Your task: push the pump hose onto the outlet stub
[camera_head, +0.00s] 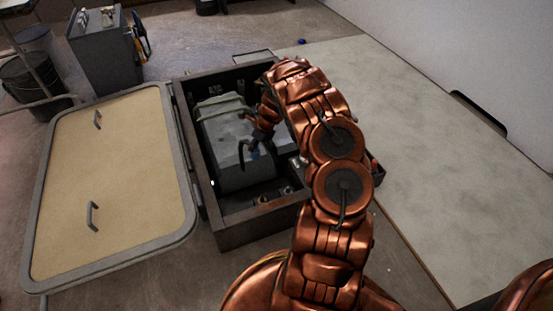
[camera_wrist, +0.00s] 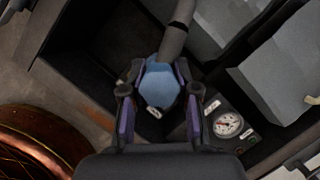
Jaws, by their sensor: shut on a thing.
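In the wrist view, my gripper (camera_wrist: 160,92) is shut on a rounded blue piece (camera_wrist: 160,80), with a purple-padded finger on each side of it. A dark grey hose (camera_wrist: 177,35) runs from the top of the blue piece, which I take to be the pump hose's end. A small pale tag (camera_wrist: 154,112) sits just below it. In the head view, a bit of the blue piece (camera_head: 252,154) shows at my gripper, inside the open bin beside a grey block. I cannot pick out the outlet stub in either view; my arm hides part of the bin.
The dark-walled bin (camera_head: 262,231) holds a large grey block (camera_head: 222,125). Its hinged lid (camera_head: 125,165) lies open at left. A gauge (camera_wrist: 228,125) is right of my gripper in the wrist view. A grey cabinet (camera_head: 104,60) and bucket (camera_head: 28,80) stand behind.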

